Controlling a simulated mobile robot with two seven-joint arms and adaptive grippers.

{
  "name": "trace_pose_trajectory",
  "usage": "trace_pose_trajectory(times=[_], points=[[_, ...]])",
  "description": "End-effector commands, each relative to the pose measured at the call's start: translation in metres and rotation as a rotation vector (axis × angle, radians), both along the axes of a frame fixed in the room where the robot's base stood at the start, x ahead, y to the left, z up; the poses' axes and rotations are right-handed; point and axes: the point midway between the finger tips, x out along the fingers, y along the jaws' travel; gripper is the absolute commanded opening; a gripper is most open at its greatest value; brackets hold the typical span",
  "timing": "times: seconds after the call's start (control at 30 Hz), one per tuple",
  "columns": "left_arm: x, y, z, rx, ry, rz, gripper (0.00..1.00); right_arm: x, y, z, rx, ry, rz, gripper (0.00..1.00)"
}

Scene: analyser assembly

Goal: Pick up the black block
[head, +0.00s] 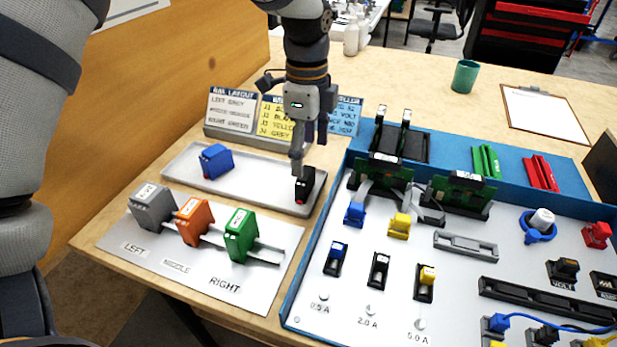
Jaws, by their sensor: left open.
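The black block (305,186) lies at the right end of a shallow grey tray (262,188). It has a small red mark on its near end. My left gripper (304,163) points down from above, open, with its fingertips at the block. One finger partly covers the block's top and left side. I cannot tell whether the fingers touch it. My right gripper is out of view.
A blue block (216,161) lies at the tray's left. In front, grey (152,206), orange (194,220) and green (240,234) blocks stand on a labelled rail plate (218,291). The blue-edged analyser panel (345,297) is close on the right. Instruction cards (233,110) stand behind the tray.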

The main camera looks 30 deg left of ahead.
Motion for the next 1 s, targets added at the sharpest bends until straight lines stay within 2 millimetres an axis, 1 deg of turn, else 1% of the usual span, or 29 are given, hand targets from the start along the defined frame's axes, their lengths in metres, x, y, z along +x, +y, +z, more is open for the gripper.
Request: trace_pose_trajectory(times=[0.07, 0.2, 0.3, 0.4, 0.57, 0.6, 0.67, 0.7, 0.73, 0.77, 1.0], points=[[-0.002, 0.0, -0.009, 0.001, 0.002, 0.0, 0.75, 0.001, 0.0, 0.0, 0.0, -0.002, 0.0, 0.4], [-0.008, 0.001, -0.036, 0.001, 0.002, 0.002, 0.75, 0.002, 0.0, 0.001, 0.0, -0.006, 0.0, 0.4], [-0.007, 0.001, -0.051, 0.0, 0.001, 0.001, 0.75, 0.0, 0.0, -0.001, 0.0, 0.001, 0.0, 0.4], [-0.007, 0.001, -0.055, 0.0, -0.002, 0.001, 0.75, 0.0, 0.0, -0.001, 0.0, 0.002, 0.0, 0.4], [-0.006, 0.001, -0.054, 0.0, -0.004, 0.001, 0.75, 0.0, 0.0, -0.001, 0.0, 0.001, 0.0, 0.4], [-0.006, 0.001, -0.054, 0.0, -0.004, 0.001, 0.66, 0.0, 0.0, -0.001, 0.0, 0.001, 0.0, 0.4], [-0.006, 0.001, -0.054, 0.0, -0.004, 0.001, 0.52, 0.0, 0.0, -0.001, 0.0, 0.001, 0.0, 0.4], [-0.006, 0.001, -0.054, 0.0, -0.004, 0.001, 0.43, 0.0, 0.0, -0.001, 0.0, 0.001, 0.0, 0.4], [-0.006, 0.001, -0.054, 0.0, -0.004, 0.001, 0.36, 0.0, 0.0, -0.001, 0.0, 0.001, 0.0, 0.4], [-0.006, 0.001, -0.054, 0.0, -0.003, 0.001, 0.32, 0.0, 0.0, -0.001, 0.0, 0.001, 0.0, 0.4], [-0.006, 0.001, -0.054, 0.0, -0.003, 0.001, 0.32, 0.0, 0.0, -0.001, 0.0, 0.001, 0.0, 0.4]])
